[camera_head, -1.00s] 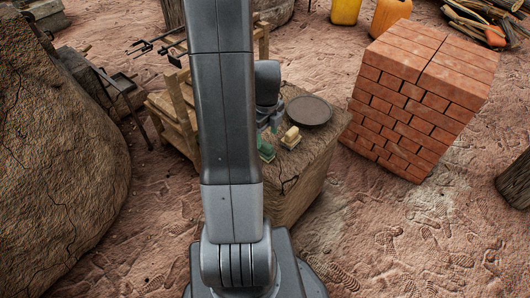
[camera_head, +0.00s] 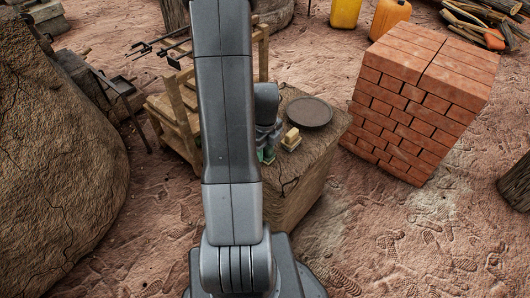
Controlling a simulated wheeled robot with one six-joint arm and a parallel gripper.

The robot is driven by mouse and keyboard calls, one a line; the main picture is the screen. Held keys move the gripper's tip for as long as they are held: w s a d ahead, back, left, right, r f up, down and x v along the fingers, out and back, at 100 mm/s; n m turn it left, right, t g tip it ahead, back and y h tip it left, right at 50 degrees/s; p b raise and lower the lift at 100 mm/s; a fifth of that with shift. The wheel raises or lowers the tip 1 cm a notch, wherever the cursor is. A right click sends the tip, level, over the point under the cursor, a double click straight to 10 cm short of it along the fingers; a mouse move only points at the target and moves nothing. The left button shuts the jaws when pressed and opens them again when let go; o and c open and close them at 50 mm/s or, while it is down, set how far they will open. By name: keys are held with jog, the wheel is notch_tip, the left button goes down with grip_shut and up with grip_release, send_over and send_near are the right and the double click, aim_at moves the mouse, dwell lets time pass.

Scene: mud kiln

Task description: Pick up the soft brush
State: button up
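On the earthen block-like stand in the middle, a small green item (camera_head: 269,156) lies near the front left edge. Beside it to the right is a small yellowish block (camera_head: 291,136) on a pale base. I cannot tell for sure which of these small items is the soft brush. My gripper (camera_head: 267,147) points down at the green item, close above or around it, and partly covers it. The fingers are too small and dark to show whether they are open or shut, or touching it. My arm hides the left part of the stand.
The stand (camera_head: 306,190) also bears a round dark plate (camera_head: 309,111) behind the small items. A wooden rack (camera_head: 177,125) stands to the left, a brick stack (camera_head: 415,105) to the right. A large mud dome (camera_head: 55,170) fills the left. The front right ground is open.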

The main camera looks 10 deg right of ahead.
jog(key=shift+c, duration=1.1)
notch_tip(320, 180, up, 10)
jog(key=shift+r+p, duration=0.1)
jog(key=shift+p, duration=1.15)
jog(key=shift+o, duration=1)
jog(key=shift+a, duration=0.1)
jog(key=shift+c, duration=0.4)
